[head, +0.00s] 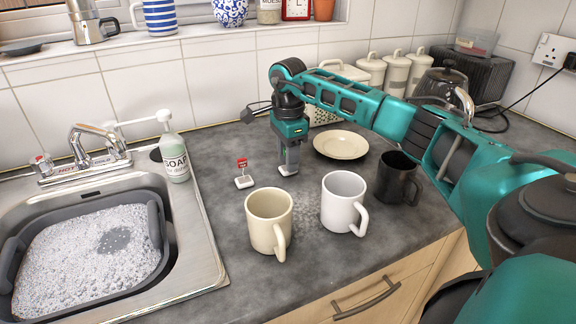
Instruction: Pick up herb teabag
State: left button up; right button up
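A small white teabag with an upright red tag (243,176) lies on the grey counter, right of the sink. I cannot read its tag, so I cannot tell whether it is the herb one. My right gripper (289,167) points straight down at the counter, to the right of that teabag and apart from it. A small white piece (283,172) shows at its fingertips, perhaps another teabag, mostly hidden by the fingers. The fingers overlap from this side, so their opening and any hold are unclear. My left gripper is out of view.
A cream mug (268,220), a white mug (342,201) and a dark mug (396,180) stand in front and right. A plate (341,145) lies behind. A soap bottle (174,152) stands by the sink (200,245), which holds a suds-filled tub (160,236).

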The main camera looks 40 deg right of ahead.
grip_shut()
jog(key=shift+r, duration=0.2)
